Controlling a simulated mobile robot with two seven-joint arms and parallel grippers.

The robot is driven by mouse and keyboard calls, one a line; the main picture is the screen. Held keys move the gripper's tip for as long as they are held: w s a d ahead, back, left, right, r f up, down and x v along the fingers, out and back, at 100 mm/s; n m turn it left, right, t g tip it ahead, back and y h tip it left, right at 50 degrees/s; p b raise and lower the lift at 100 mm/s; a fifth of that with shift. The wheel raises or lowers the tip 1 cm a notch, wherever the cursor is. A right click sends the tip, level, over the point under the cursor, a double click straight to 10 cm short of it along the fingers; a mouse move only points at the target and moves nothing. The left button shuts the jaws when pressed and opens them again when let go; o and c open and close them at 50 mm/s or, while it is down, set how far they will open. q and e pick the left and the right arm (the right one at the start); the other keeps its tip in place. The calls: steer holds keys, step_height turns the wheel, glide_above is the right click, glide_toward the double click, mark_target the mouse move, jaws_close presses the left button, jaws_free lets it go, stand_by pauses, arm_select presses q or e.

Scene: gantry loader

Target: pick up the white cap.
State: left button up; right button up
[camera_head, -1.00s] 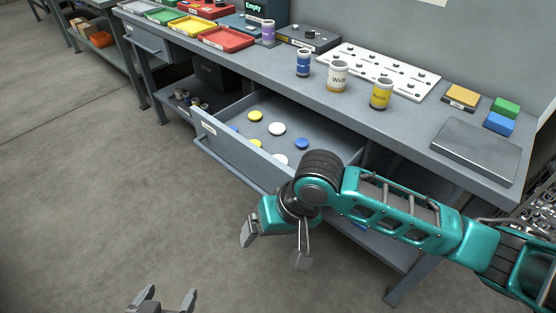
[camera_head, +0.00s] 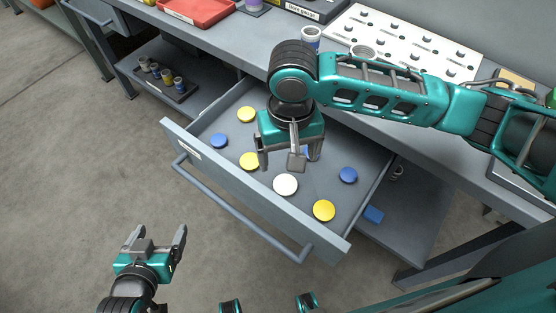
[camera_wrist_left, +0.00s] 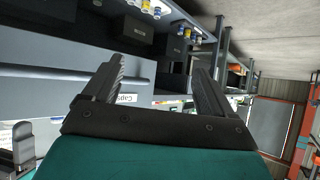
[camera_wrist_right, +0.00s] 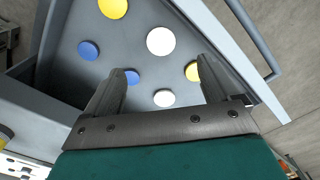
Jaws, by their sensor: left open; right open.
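A round white cap (camera_head: 286,184) lies flat in the open drawer, near its front wall. It also shows in the right wrist view (camera_wrist_right: 160,41), beyond my fingertips. A second white cap (camera_wrist_right: 164,97) shows there between my fingers; my right gripper hides it in the head view. My right gripper (camera_head: 280,160) is open and empty, pointing down above the drawer (camera_head: 220,180). I cannot tell its exact height over the caps. My left gripper (camera_head: 153,242) is open and empty, over the floor in front of the drawer.
Yellow caps (camera_head: 324,210) and blue caps (camera_head: 347,175) lie around the white ones. The drawer walls and front handle (camera_head: 240,215) bound the space. The workbench (camera_head: 225,42) with a white pegged board (camera_head: 400,40) is behind. The floor at left is clear.

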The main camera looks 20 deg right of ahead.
steer(key=b, duration=0.2)
glide_above(285, 184)
steer(key=s, duration=0.1)
step_height(285, 184, down, 7)
steer(key=shift+f, duration=0.15)
steer(key=f, duration=0.2)
steer(key=w+f+b, duration=0.1)
steer(key=f, duration=0.1)
steer(key=shift+f, duration=0.8)
arm_select(q)
steer(key=shift+w+d+f, duration=0.1)
steer(key=shift+d+f, duration=0.1)
steer(key=shift+f, duration=0.45)
steer(key=shift+w+d+f, duration=0.1)
steer(key=shift+d+f, duration=0.1)
steer(key=shift+f, duration=0.4)
arm_select(e)
steer(key=c, duration=1.1)
steer(key=shift+r, duration=0.15)
